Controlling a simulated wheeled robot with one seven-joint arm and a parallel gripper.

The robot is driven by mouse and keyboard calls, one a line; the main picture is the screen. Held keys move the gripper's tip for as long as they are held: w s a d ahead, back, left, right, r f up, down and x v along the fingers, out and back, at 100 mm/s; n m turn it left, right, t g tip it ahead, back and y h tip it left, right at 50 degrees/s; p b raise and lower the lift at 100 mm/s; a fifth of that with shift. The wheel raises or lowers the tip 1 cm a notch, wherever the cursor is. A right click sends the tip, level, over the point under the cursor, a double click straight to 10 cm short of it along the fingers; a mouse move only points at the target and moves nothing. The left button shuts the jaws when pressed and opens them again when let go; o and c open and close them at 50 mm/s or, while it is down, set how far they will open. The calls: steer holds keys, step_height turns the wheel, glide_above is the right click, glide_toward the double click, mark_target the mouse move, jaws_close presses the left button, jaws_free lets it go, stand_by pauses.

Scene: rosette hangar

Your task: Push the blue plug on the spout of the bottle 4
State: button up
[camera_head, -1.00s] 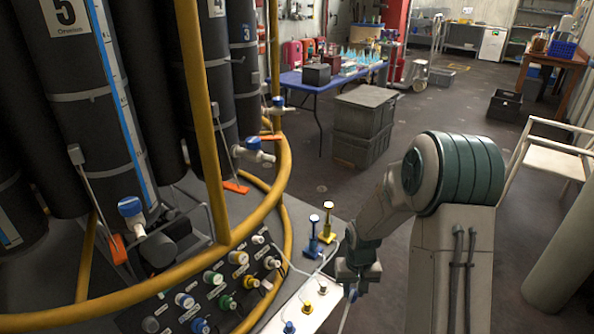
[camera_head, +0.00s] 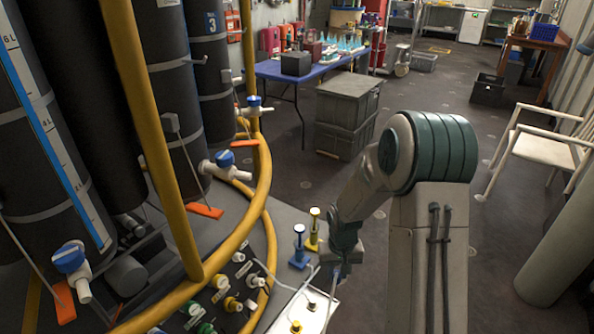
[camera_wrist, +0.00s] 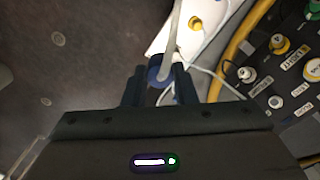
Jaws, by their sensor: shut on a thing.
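My gripper (camera_head: 342,266) is low over the front of the platform, beside a white box. In the wrist view its fingers (camera_wrist: 158,78) are shut on the blue plug (camera_wrist: 157,69), from which a pale hose runs up the picture. Bottle 4 (camera_head: 172,85) is a tall black cylinder, second from the front in the row; its number label is cut off at the top edge. Its white spout with a blue valve handle (camera_head: 222,165) sticks out low, left of and beyond my gripper. The spout's mouth is too small to make out.
A yellow rail (camera_head: 262,195) curves between my gripper and the bottles. A socket panel (camera_head: 218,318) is at front left. Blue (camera_head: 299,247) and yellow (camera_head: 314,230) posts stand near my gripper. Open floor lies right, with a white chair (camera_head: 545,150).

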steer(key=shift+w, duration=0.25)
steer(key=shift+s+r, duration=0.1)
steer(key=shift+s, duration=0.05)
